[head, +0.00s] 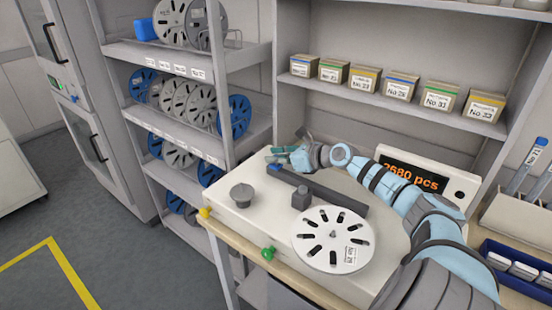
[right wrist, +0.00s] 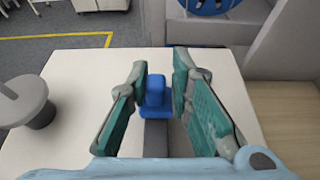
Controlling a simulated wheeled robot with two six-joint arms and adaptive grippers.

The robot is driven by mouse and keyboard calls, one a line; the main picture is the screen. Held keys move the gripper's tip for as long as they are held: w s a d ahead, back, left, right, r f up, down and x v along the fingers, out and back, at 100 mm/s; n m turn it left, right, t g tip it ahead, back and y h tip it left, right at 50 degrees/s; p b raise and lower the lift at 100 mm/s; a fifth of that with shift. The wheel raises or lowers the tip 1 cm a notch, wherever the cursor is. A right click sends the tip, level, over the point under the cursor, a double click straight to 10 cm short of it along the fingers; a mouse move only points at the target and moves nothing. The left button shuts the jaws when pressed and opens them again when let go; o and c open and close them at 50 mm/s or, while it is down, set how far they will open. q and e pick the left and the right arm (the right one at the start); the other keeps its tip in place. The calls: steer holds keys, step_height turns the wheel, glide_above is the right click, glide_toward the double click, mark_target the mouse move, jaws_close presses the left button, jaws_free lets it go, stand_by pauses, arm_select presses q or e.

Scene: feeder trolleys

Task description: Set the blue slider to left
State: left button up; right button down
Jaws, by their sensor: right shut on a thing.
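The blue slider (head: 273,168) sits at the left end of a dark rail (head: 335,197) on the white counting machine. It also shows in the right wrist view (right wrist: 155,95), between my fingers. My right gripper (head: 276,155) reaches over the machine from the right and is shut on the blue slider. In the right wrist view its green-padded fingers (right wrist: 158,88) stand on either side of the slider. My left gripper is not in view.
A white reel (head: 333,240) lies on the machine in front of the rail, with a grey knob (head: 242,195) at left. A display reading "2680 pcs" (head: 413,175) stands behind. Reel shelves (head: 185,90) are at left, small boxes (head: 400,85) on a shelf behind.

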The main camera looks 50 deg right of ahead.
steer(key=c, duration=1.6)
jaws_free()
steer(key=shift+a+f, duration=0.15)
steer(key=shift+a, duration=0.1)
steer(key=shift+o, duration=0.2)
steer(key=shift+w+a, duration=0.1)
steer(key=shift+w, duration=0.1)
steer(key=shift+r, duration=0.3)
step_height(320, 180, up, 10)
steer(key=shift+f, duration=0.15)
